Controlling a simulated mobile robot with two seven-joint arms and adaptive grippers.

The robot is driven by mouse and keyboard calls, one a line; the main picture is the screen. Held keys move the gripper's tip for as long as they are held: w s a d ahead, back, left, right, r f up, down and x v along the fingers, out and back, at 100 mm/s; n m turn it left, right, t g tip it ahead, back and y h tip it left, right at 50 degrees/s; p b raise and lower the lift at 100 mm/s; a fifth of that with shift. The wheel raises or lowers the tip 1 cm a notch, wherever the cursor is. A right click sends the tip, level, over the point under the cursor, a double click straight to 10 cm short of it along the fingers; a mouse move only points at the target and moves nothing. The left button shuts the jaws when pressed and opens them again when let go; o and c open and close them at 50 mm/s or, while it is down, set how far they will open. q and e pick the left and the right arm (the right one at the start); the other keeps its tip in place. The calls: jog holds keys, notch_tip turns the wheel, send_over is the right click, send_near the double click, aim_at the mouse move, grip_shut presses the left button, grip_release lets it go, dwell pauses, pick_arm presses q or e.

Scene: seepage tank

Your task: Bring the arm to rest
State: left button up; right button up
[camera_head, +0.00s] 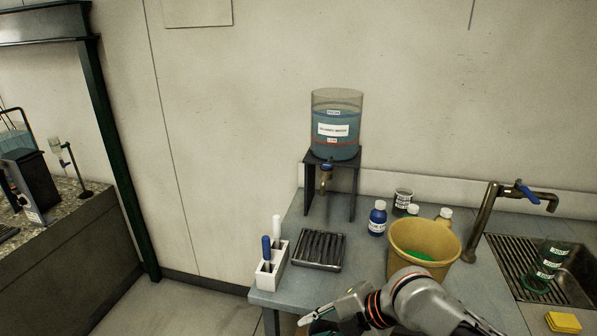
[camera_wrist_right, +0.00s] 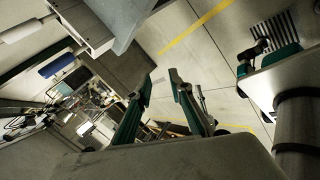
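My right arm comes in at the bottom of the head view, with its gripper (camera_head: 318,314) low in front of the counter's near edge. In the right wrist view, the two green-padded fingers of my right gripper (camera_wrist_right: 160,82) stand apart with nothing between them. Part of the gripper is cut off at the bottom of the head view. My left gripper does not show clearly in either view.
The counter (camera_head: 291,284) holds a yellow bucket (camera_head: 412,250), a black tray (camera_head: 320,251), a white pen holder (camera_head: 270,272), a blue bottle (camera_head: 377,219) and a water tank (camera_head: 335,125) on a stand (camera_head: 355,184). A tap (camera_head: 484,222) and sink are right.

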jog(key=s+d+f+m+t+h, duration=0.1)
jog(key=d+f+m+t, duration=0.2)
jog(key=f+m, duration=0.35)
jog(key=d+f+m+t, duration=0.3)
jog(key=f+m, duration=0.3)
jog(key=m, duration=0.2)
jog(key=s+d+f+m+t+h, duration=0.1)
jog(key=s+d+f+m+h, duration=0.3)
jog(key=s+d+f+m, duration=0.4)
jog(key=s+d+f, duration=0.2)
jog(key=s+d, duration=0.3)
jog(key=shift+s+f+h, duration=0.15)
jog(key=shift+s+h, duration=0.05)
jog(key=shift+h, duration=0.2)
jog(key=shift+m, duration=0.25)
